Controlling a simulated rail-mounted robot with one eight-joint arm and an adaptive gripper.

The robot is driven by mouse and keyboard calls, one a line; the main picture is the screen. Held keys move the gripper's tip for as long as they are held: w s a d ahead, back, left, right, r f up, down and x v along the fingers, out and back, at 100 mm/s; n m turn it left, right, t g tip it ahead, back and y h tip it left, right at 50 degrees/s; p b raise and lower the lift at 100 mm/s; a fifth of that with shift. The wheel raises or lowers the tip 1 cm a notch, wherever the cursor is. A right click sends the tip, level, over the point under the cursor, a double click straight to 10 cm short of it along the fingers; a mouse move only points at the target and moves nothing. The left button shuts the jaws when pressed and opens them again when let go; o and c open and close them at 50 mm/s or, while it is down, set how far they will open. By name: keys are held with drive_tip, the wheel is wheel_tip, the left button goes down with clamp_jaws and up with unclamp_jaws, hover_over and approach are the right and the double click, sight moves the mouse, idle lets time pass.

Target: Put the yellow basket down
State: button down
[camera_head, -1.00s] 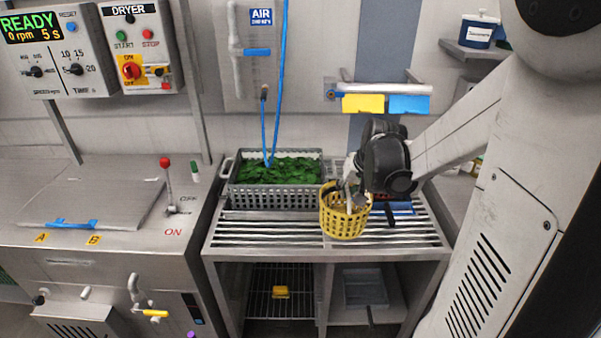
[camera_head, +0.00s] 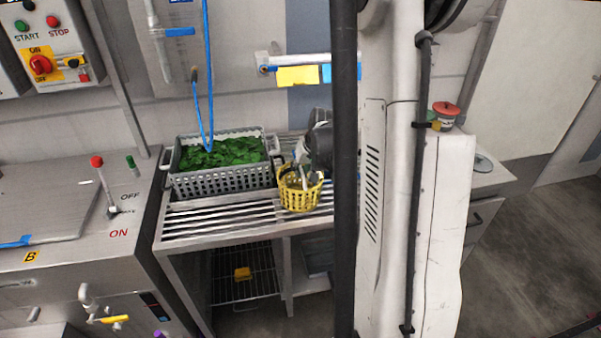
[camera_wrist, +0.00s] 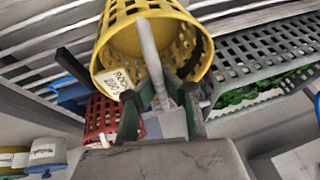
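The yellow basket (camera_head: 300,197) is a round, perforated tub over the slatted steel rack, just right of the greens crate. In the wrist view the yellow basket (camera_wrist: 190,28) fills the top, with its pale handle between my fingers and a written tag on its rim. My gripper (camera_head: 291,172) reaches in from the right above the basket. In the wrist view my gripper (camera_wrist: 160,98) appears closed on the handle. I cannot tell whether the basket's underside touches the slats.
The slatted rack (camera_head: 215,222) has bare slats left of the basket. A grey crate (camera_head: 222,181) of greens stands behind left. A red basket (camera_wrist: 98,117) and a blue-lidded tub (camera_wrist: 47,152) show in the wrist view. A steel machine (camera_head: 70,215) stands left.

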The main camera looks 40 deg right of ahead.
drive_tip(key=shift+f, duration=0.2)
drive_tip(key=c, duration=2.5)
unclamp_jaws()
drive_tip(key=shift+f, duration=0.2)
drive_tip(key=o, duration=0.6)
drive_tip(key=shift+r, duration=0.15)
drive_tip(key=shift+s+r, duration=0.1)
drive_tip(key=shift+r, duration=0.1)
drive_tip(key=v, duration=1.2)
drive_tip(key=s+a+r+n, duration=0.1)
drive_tip(key=a+r, duration=0.2)
drive_tip(key=a, duration=0.5)
drive_tip(key=s+a+r+n, duration=0.1)
drive_tip(key=a+r+n, duration=0.15)
drive_tip(key=a, duration=0.55)
drive_tip(key=s+a+r+n, duration=0.1)
drive_tip(key=s+a, duration=0.2)
drive_tip(key=a, duration=0.2)
drive_tip(key=s+a+r+n+t, duration=0.1)
drive_tip(key=s+a, duration=0.2)
drive_tip(key=a, duration=0.2)
drive_tip(key=s+a+n+t, duration=0.1)
drive_tip(key=s+a, duration=0.2)
drive_tip(key=a, duration=0.2)
drive_tip(key=shift+s+a+r+p, duration=0.3)
drive_tip(key=shift+r, duration=0.1)
